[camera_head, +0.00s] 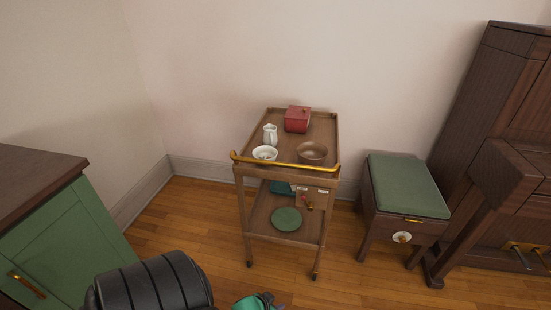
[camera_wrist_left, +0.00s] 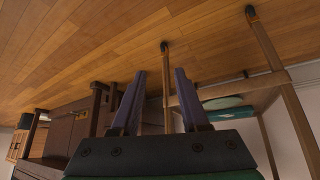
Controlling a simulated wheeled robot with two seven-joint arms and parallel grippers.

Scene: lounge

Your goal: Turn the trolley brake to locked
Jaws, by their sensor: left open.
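The wooden trolley (camera_head: 290,171) stands against the wall in the middle of the head view, with a brass rail along its near edge. Under its top hangs a small panel with two pale labels, too small to read. A small red-tipped lever (camera_head: 308,204), which looks like the brake, shows there; its setting cannot be told. My left gripper (camera_head: 262,303) is low at the bottom edge, in front of and apart from the trolley. In the left wrist view, its two fingers (camera_wrist_left: 160,103) are spread and empty, with trolley legs (camera_wrist_left: 167,85) beyond. The lever is not clear there.
The trolley top carries a red box (camera_head: 297,119), a white jug (camera_head: 270,134), a white bowl (camera_head: 265,153) and a brown bowl (camera_head: 312,152). A green plate (camera_head: 286,219) lies below. A green stool (camera_head: 407,186) and piano stand right; a green cabinet (camera_head: 72,238) stands left.

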